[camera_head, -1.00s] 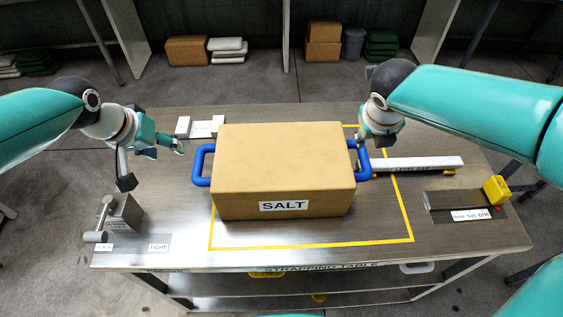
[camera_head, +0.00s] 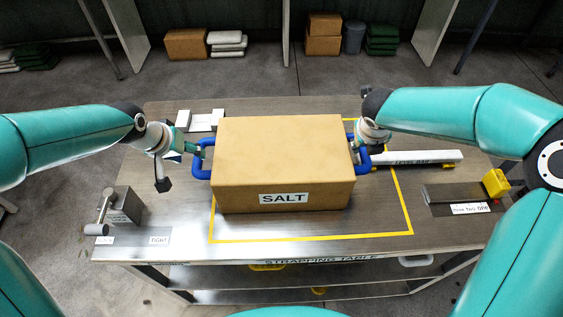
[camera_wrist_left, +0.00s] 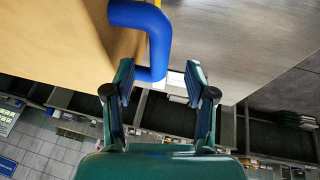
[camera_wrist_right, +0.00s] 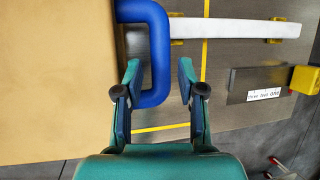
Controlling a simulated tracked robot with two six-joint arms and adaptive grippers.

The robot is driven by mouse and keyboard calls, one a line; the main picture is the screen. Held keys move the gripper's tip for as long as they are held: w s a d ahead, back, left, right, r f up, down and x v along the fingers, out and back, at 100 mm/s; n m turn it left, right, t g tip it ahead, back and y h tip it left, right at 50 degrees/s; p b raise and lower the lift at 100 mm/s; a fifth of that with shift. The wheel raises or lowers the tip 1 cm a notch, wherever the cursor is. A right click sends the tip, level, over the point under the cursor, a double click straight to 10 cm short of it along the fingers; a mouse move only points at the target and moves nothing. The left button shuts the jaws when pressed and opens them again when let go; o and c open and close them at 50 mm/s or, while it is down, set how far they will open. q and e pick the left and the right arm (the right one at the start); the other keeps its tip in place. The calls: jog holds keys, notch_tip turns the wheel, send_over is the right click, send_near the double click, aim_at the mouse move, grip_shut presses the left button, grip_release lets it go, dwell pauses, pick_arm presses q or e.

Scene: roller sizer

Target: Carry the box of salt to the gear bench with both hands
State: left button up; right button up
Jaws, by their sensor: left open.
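The box of salt (camera_head: 282,150), brown with a SALT label, rests on the strapping table inside a yellow outline. It has a blue handle on each side. My left gripper (camera_head: 197,150) is open at the left handle (camera_head: 196,168); in the left wrist view the handle (camera_wrist_left: 155,45) reaches down to between the fingertips (camera_wrist_left: 160,78). The gear bench cannot be made out.
The table (camera_head: 160,215) also holds a grey block with a lever (camera_head: 118,207) at left, a white bar (camera_head: 425,157) at right and a dark plate with a yellow block (camera_head: 495,183). Boxes (camera_head: 186,44) and sacks stand at the back wall. Grey floor (camera_head: 270,80) lies behind the table.

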aim_at(196, 159)
pick_arm(q)
jog(key=shift+x, duration=3.2)
pick_arm(e)
jog(key=shift+x, duration=3.15)
pick_arm(q)
jog(key=c, duration=0.7)
pick_arm(e)
jog(key=c, duration=0.6)
pick_arm(q)
grip_shut()
pick_arm(e)
grip_shut()
pick_arm(q)
jog(key=shift+w+r, duration=0.25)
jog(key=shift+r, duration=0.05)
pick_arm(e)
jog(key=shift+w+r, duration=0.25)
